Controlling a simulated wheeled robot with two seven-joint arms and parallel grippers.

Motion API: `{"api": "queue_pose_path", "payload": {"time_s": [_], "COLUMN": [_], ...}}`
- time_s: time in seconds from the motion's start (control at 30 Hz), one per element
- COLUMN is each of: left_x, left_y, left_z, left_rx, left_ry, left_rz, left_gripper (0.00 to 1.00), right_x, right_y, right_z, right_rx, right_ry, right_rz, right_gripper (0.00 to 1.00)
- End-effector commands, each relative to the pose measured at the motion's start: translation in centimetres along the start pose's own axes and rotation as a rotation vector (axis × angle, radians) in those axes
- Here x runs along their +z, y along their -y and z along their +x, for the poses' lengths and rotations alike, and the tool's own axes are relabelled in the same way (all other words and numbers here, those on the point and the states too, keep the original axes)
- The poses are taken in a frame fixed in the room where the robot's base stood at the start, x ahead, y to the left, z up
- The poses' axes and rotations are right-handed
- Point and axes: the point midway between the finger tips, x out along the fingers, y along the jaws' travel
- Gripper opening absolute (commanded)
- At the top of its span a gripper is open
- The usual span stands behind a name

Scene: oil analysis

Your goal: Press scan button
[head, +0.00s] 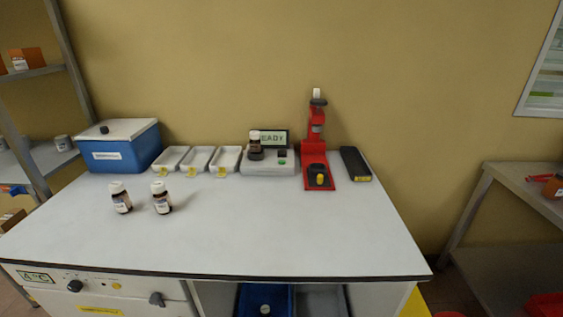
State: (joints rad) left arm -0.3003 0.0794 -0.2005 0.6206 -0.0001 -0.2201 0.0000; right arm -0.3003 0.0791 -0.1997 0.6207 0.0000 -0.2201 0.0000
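A light grey scanner (268,170) stands at the back middle of the white bench. Its small screen (272,138) shows green text ending in "EADY"; the left end is hidden by a bottle. A dark bottle with a white cap (255,147) stands upright on the scanner's left part. To its right are a small black square (282,152) and, in front of that, a small green spot (283,161) that looks like a button. Neither of my grippers is in view.
Two dark bottles (121,198) (161,197) stand at the left. Behind them are a blue box with white lid (120,155) and three white trays (196,160). A red stand (314,160) and a black block (355,164) are right of the scanner. The bench front (260,235) is clear.

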Motion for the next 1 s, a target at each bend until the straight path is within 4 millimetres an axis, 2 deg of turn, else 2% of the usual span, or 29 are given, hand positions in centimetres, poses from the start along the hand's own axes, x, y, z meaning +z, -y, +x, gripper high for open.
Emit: {"api": "queue_pose_path", "payload": {"time_s": [0.17,0.3,0.4,1.0], "left_x": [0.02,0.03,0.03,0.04], "left_y": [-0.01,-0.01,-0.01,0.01], "left_z": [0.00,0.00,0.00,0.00], "left_rx": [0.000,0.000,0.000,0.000], "left_ry": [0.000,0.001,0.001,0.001], "left_rz": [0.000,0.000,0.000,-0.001], "left_gripper": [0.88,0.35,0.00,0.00], "right_x": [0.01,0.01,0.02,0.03], "right_y": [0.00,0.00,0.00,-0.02], "right_z": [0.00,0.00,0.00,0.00], "right_rx": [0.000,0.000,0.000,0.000], "right_ry": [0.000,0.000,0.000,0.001], "right_rz": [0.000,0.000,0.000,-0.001], "right_gripper": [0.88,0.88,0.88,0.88]}}
